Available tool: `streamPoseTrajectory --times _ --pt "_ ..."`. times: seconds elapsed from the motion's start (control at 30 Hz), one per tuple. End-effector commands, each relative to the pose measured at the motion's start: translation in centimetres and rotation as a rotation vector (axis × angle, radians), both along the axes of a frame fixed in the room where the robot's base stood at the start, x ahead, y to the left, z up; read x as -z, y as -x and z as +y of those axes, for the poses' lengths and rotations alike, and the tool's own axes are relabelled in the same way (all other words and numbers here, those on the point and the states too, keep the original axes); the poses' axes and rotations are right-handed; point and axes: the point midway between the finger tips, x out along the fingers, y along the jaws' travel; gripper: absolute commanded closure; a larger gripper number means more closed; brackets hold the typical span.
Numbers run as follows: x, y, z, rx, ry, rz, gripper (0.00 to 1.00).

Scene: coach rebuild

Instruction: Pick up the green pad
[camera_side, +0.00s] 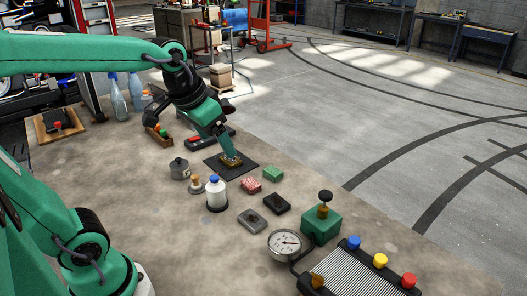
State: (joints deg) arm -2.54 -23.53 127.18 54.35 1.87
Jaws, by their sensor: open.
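A small green pad (272,174) lies on the table near its middle, just right of a black mat (241,173). My gripper (231,160) is open and points down over the black mat, to the left of and behind the green pad. It is apart from the pad. A small brownish-yellow item (231,164) shows on the mat at the fingertips. I cannot tell whether the fingers touch it.
A red patterned block (251,186) sits close to the green pad's left front. Dark blocks (277,204), a white bottle (216,193), a grey pot (179,169) and a pressure gauge (285,243) stand around. The table's right edge lies beyond the pad.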

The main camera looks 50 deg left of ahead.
Motion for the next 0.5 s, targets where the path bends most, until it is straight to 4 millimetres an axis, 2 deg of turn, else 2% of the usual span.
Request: streamPoseTrajectory --times 0.03,0.27,0.5 --pt "0.0 -1.1 0.2 -0.003 -0.001 0.016 0.2" --pt "0.3 -5.7 1.3 -0.01 -0.003 0.072 0.2" --pt "1.6 -10.5 2.6 -0.016 -0.003 0.131 0.2"
